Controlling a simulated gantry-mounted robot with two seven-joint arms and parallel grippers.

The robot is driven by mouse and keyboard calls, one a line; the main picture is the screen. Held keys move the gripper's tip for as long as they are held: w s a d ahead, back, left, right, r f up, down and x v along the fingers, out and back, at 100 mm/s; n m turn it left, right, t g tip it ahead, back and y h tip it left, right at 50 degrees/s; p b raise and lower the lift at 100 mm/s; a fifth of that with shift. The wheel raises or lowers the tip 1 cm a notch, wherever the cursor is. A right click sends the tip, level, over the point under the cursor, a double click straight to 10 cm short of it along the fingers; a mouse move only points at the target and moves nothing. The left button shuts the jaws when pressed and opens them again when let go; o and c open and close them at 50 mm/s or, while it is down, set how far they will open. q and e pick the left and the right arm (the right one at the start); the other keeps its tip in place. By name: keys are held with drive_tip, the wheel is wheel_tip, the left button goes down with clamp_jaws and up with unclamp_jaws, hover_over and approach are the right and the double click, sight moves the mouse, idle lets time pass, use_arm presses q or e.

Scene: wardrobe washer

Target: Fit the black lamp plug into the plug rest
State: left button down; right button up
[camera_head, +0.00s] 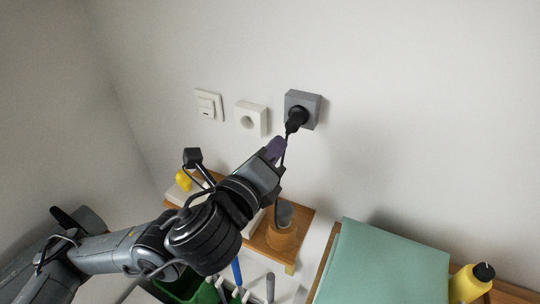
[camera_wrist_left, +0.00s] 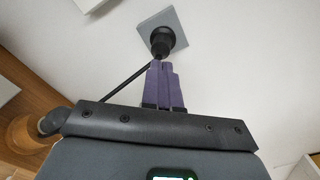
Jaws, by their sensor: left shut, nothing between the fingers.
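The black lamp plug (camera_head: 296,118) sits in the grey plug rest (camera_head: 303,98) on the wall, and its cord hangs down from it. My right gripper is not in view.
A white wall socket (camera_head: 250,119) and a light switch (camera_head: 208,105) are left of the rest. A wooden shelf (camera_head: 304,222) below holds a brown pot (camera_head: 281,237) and a yellow item (camera_head: 183,180). Folded green cloth (camera_head: 385,262) and a yellow bottle (camera_head: 471,283) stand at lower right.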

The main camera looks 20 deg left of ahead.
sight(290, 129)
use_arm(q)
drive_tip(key=shift+w+p, duration=0.3)
drive_tip(key=shift+w, duration=1.7)
drive_tip(key=shift+w, duration=0.3)
drive_tip(key=shift+f, duration=0.1)
